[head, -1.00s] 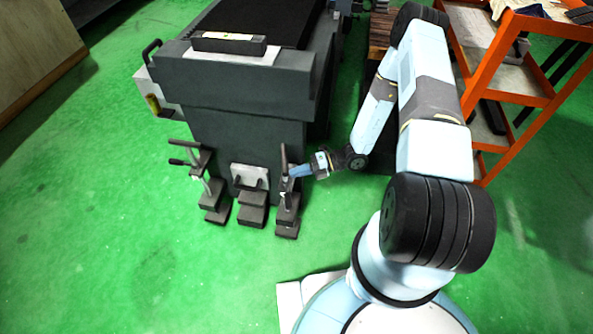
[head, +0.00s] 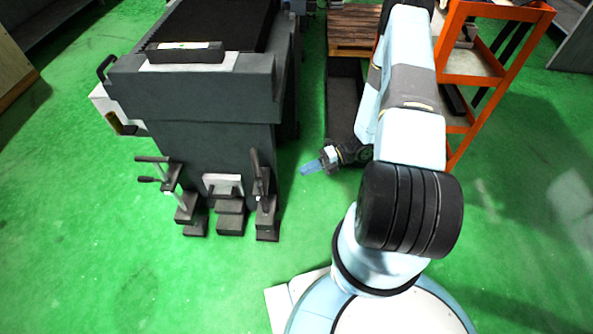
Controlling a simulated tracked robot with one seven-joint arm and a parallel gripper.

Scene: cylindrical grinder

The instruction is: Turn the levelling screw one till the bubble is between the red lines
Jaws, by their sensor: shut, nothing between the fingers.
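The dark grey grinder (head: 205,100) stands left of my arm. Two levelling screws with bar handles stand at its near foot: a left one (head: 172,182) with two stacked bars to its left, and a right one (head: 261,183) with an upright handle. Which is screw one cannot be told. A long dark level (head: 186,54) lies on top of the grinder; its pale vial strip (head: 188,45) shows, but bubble and red lines are too small to read. My gripper (head: 304,171) is shut and empty, right of the right screw and apart from it.
An orange shelf rack (head: 476,80) stands at the right behind my arm. A wooden pallet (head: 354,28) lies at the back. A middle foot block (head: 230,215) sits between the screws. Green floor in front is clear.

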